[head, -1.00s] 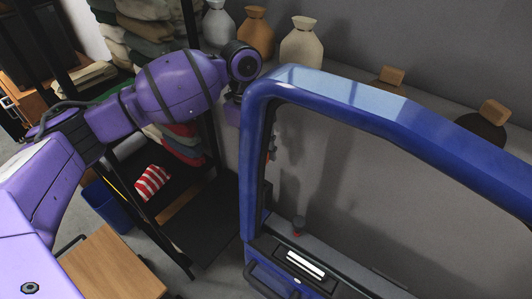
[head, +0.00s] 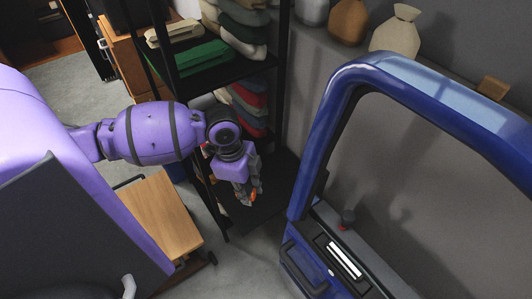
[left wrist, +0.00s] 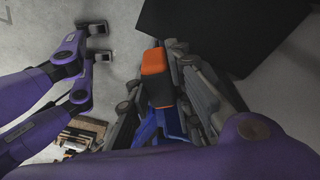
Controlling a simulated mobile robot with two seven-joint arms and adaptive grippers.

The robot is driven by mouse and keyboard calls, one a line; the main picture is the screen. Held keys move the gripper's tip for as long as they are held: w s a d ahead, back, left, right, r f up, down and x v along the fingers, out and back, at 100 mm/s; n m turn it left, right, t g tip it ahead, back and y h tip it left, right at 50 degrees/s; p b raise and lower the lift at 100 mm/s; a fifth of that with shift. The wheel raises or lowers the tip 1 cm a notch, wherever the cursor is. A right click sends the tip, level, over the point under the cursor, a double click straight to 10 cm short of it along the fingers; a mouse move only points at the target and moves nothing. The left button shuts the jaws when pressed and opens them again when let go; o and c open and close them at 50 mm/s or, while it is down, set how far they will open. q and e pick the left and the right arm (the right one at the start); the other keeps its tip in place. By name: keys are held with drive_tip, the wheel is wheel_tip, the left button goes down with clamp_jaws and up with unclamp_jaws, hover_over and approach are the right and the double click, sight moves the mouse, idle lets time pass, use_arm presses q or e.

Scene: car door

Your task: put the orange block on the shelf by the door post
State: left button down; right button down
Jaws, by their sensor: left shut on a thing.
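The orange block (left wrist: 155,62) is between the fingers of my left gripper (left wrist: 160,80) in the left wrist view. In the head view the left gripper (head: 252,194) hangs fingers down, shut on the block, of which only a small orange part shows. The black lower shelf (head: 275,190) of the rack lies behind and below the gripper, left of the blue door frame's post (head: 312,160). I cannot tell the gap between block and shelf. A black flat panel (left wrist: 225,30) shows at the upper right of the left wrist view. My right gripper is not identifiable.
The blue car door frame (head: 345,90) stands right of my left arm. Folded cloths (head: 245,28) fill upper rack shelves. Vases (head: 395,32) stand on a ledge behind. A wooden-topped table (head: 158,213) is below the arm. Grey floor (head: 225,262) is free between table and door.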

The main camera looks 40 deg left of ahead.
use_arm(q)
drive_tip(key=shift+w+d+r+n, duration=0.3)
drive_tip(key=shift+w+d+r, duration=0.15)
drive_tip(key=shift+w, duration=0.2)
drive_tip(key=shift+n, duration=0.4)
drive_tip(key=shift+w+a+f+b, duration=0.35)
drive_tip(key=shift+w+a+f, duration=0.95)
drive_tip(key=shift+w+f, duration=0.8)
drive_tip(key=shift+w+a+f+b, duration=0.4)
drive_tip(key=shift+w+a+f, duration=0.85)
drive_tip(key=shift+w+f, duration=0.85)
drive_tip(key=shift+w+a+f+b, duration=0.35)
drive_tip(key=shift+w+a+f, duration=0.95)
drive_tip(key=shift+w+f, duration=0.8)
drive_tip(key=shift+s+f, duration=0.2)
drive_tip(key=shift+s, duration=0.1)
drive_tip(key=shift+f, duration=0.15)
drive_tip(key=c, duration=1.6)
unclamp_jaws()
drive_tip(key=shift+o, duration=0.2)
